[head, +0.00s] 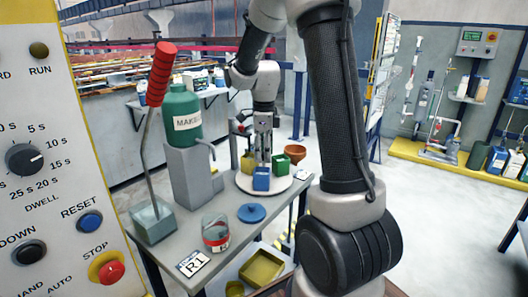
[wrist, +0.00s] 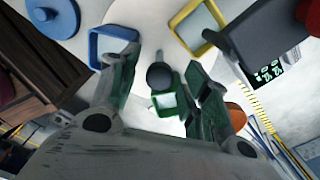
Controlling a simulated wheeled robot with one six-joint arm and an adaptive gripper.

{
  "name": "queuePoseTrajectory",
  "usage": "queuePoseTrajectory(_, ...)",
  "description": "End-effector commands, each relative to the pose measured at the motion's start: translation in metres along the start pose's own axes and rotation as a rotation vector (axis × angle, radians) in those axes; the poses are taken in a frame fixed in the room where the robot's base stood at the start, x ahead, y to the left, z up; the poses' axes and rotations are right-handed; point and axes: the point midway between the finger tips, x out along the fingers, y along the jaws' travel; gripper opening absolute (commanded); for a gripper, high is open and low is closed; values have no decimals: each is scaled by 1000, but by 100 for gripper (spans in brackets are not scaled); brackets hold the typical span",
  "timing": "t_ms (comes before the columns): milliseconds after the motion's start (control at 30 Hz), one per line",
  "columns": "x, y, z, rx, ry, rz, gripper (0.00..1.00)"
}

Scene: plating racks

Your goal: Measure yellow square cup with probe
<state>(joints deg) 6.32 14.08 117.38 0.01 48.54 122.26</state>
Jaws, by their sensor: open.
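My gripper (head: 263,150) points down over the turntable. In the wrist view its two fingers are apart, open, on either side of a dark round knob (wrist: 160,76). The knob may be the probe's top, but I cannot tell for sure. No contact with it is clear. A blue square cup (head: 261,180) and a green square cup (head: 281,164) stand nearby.
An orange bowl (head: 295,152) sits behind the turntable. A blue lid (head: 251,213), a red-banded glass jar (head: 215,234) and an R1 sign (head: 193,263) lie in front. A green bottle (head: 181,112) and red-handled lever (head: 160,75) stand left. A yellow bin (head: 262,267) is below.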

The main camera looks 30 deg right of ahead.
Motion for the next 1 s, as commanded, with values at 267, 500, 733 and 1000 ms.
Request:
queuePoseTrajectory(267,-44,-1,1,0,-3,-5,47)
queuePoseTrajectory(500,-95,-1,0,0,-3,-4,47)
queuePoseTrajectory(733,-118,0,0,0,-1,-1,47)
queuePoseTrajectory(1000,-119,0,0,0,-1,-1,47)
